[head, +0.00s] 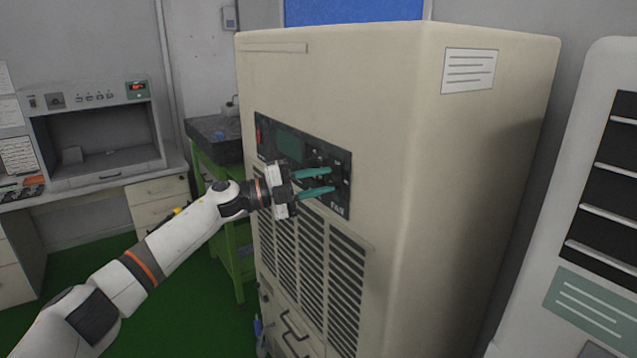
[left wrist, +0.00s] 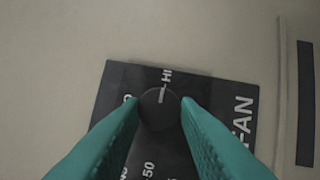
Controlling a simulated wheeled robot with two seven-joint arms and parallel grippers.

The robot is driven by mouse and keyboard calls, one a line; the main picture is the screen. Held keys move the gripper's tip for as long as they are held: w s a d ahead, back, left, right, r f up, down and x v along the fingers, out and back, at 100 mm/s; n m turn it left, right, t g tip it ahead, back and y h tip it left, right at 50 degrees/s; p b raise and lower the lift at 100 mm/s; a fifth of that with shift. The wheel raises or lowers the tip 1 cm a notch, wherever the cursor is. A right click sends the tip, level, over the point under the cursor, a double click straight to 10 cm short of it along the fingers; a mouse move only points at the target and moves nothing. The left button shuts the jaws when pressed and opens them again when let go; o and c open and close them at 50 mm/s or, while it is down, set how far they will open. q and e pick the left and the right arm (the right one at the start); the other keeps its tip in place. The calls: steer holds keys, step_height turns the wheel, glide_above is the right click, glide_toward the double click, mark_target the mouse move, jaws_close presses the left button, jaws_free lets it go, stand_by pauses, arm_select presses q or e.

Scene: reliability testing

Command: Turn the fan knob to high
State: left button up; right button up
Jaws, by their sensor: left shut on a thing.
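My left gripper (head: 331,181) reaches from the left to the dark control panel (head: 262,147) on the beige cabinet. In the left wrist view, its teal fingers (left wrist: 160,112) are shut on the round dark fan knob (left wrist: 160,115), one on each side. The knob's white pointer line is at its top and lines up with the HI mark (left wrist: 166,75). The FAN label (left wrist: 243,118) is to the right of the knob. In the head view the knob is mostly hidden by the fingers. My right gripper is not in view.
The beige cabinet (head: 330,75) has a vent grille (head: 345,290) below the panel. A green bench (head: 215,175) and a workstation (head: 90,125) stand to the left. A white unit (head: 590,110) stands at the right.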

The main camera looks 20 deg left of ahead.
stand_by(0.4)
arm_select(q)
steer(key=o, duration=1)
steer(key=shift+a, duration=0.1)
steer(key=shift+s+a+f+b, duration=0.2)
steer(key=shift+a+b, duration=0.1)
steer(key=shift+b+v, duration=2.1)
steer(key=shift+v, duration=3.45)
steer(key=shift+r, duration=0.15)
